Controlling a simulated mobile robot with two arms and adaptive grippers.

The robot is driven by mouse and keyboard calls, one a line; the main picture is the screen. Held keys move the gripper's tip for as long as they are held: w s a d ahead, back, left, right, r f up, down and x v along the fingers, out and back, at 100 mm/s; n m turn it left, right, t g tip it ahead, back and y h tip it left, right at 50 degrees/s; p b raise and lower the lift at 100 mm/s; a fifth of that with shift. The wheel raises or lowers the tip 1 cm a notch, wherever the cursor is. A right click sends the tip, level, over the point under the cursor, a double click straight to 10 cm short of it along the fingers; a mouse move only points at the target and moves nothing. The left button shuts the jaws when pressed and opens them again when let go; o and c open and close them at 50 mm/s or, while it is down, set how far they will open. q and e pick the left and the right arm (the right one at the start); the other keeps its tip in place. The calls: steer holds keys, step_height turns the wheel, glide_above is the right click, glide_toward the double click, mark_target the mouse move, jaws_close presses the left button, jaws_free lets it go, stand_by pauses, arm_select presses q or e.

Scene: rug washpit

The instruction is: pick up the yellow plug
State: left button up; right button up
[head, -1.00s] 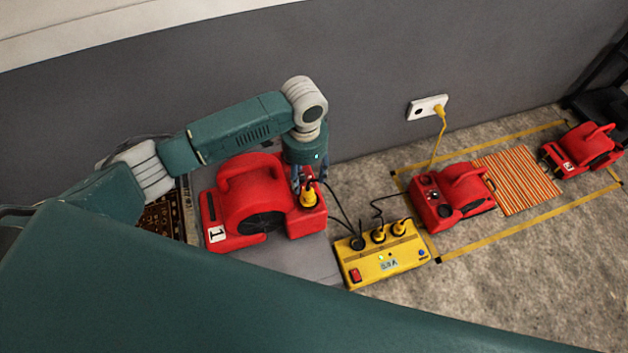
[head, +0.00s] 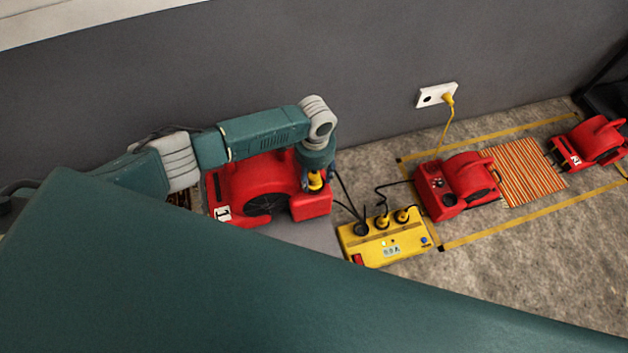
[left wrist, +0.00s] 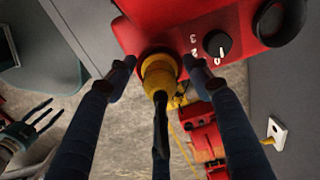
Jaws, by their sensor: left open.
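The yellow plug (head: 315,181) stands on the right end of the red blower marked 1 (head: 253,187). In the left wrist view the plug (left wrist: 158,72) sits against the blower's red panel, with a black cord running from its back. My left gripper (head: 316,176) is over the plug in the head view. In the left wrist view my left gripper's fingertips (left wrist: 159,65) are open, one on each side of the plug, with small gaps to it. My right gripper (left wrist: 27,127) shows at the left edge of the left wrist view, its fingers spread and empty.
A yellow power box (head: 385,243) with several plugs and black cords stands right of the blower. A second red blower (head: 457,185), a striped rug (head: 524,172) and another blower (head: 590,143) lie further right. A wall outlet (head: 436,94) holds another yellow plug.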

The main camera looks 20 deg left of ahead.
arm_select(q)
steer(key=shift+c, duration=0.5)
steer(key=c, duration=0.5)
jaws_close()
arm_select(e)
steer(key=shift+s, duration=1.05)
arm_select(q)
steer(key=shift+r, duration=0.1)
arm_select(e)
steer(key=shift+w, duration=0.1)
